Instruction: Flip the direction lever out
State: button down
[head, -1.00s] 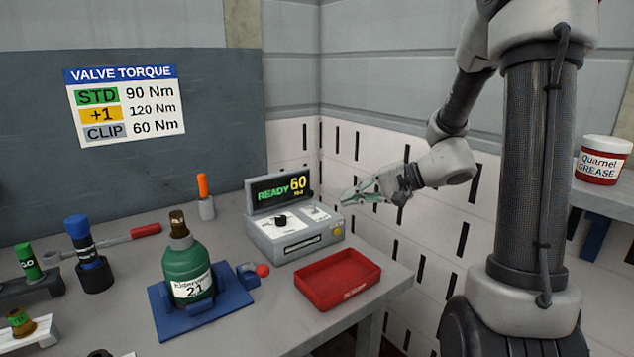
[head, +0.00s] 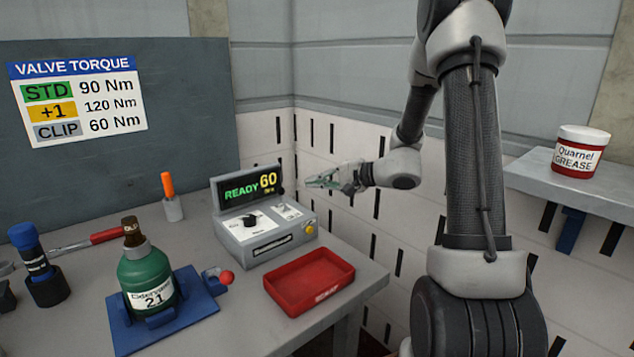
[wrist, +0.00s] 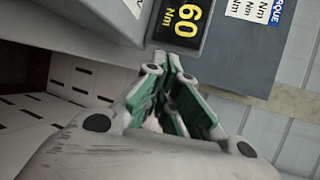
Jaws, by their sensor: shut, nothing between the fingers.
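A grey control box (head: 268,246) stands on the bench, its raised screen (head: 247,190) reading "READY 60". Its sloped top has a black knob (head: 250,220) and a small marked panel (head: 288,210) to the right of it. I cannot make out clearly which control is the direction lever. My gripper (head: 310,183) is shut and empty, held in the air just right of the screen and apart from the box. In the wrist view its closed green-padded fingers (wrist: 168,66) point toward the screen (wrist: 186,22); the box's top controls are not visible there.
A red tray (head: 310,287) lies in front of the box. A green bottle (head: 148,278) stands in a blue fixture (head: 196,300), with a red ball-ended handle (head: 226,278) beside it. A grease tub (head: 580,152) sits on the right shelf.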

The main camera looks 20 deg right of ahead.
aim_at(283, 199)
jog(key=a, duration=0.2)
jog(key=w+a, duration=0.1)
jog(key=a, duration=0.1)
jog(key=w+a+f, duration=0.1)
jog(key=a, duration=0.1)
jog(key=shift+f, duration=0.1)
jog(key=shift+s+a, duration=0.25)
jog(key=shift+s, duration=0.2)
